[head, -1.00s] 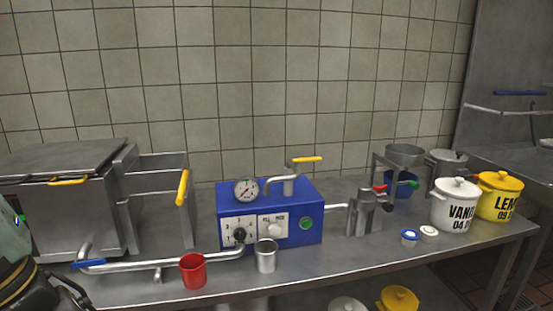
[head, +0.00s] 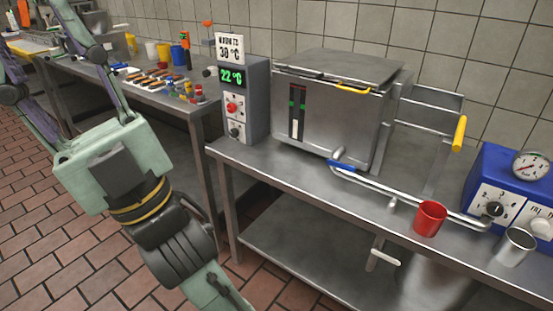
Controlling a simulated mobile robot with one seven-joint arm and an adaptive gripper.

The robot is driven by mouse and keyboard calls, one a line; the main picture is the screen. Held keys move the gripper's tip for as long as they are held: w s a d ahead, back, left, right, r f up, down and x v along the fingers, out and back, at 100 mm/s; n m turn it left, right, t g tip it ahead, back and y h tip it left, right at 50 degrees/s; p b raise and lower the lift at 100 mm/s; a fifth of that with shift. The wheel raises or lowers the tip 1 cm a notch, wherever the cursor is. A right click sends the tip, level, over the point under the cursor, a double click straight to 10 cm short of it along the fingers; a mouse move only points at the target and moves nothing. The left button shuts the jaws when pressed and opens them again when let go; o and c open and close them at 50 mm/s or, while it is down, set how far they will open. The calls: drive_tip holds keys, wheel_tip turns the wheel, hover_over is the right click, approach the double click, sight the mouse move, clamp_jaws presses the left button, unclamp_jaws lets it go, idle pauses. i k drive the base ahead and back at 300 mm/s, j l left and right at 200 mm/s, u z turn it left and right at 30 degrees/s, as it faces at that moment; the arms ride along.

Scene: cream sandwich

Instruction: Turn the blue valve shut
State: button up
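The blue valve handle (head: 342,165) is on the bent steel pipe (head: 420,205) at the front right foot of the steel tank (head: 330,110). The handle is small and lies near the pipe's left end. In this view I cannot tell how far it is turned. My green and black arm crosses the left side of the head view, well to the left of the valve and apart from it. My gripper's fingertips do not show.
A red cup (head: 430,218) and a metal cup (head: 515,247) stand by the pipe. A blue box (head: 485,185) with a gauge is at right. A grey temperature controller (head: 240,110) stands left of the tank. A second table with tools (head: 165,80) is at far left.

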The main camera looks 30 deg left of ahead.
sight(331, 161)
drive_tip(key=u, duration=0.4)
drive_tip(key=i+j+z, duration=0.1)
drive_tip(key=j+z, duration=0.2)
drive_tip(key=j, duration=0.35)
drive_tip(key=i+j+z, duration=0.1)
drive_tip(key=j+z, duration=0.25)
drive_tip(key=j, duration=0.35)
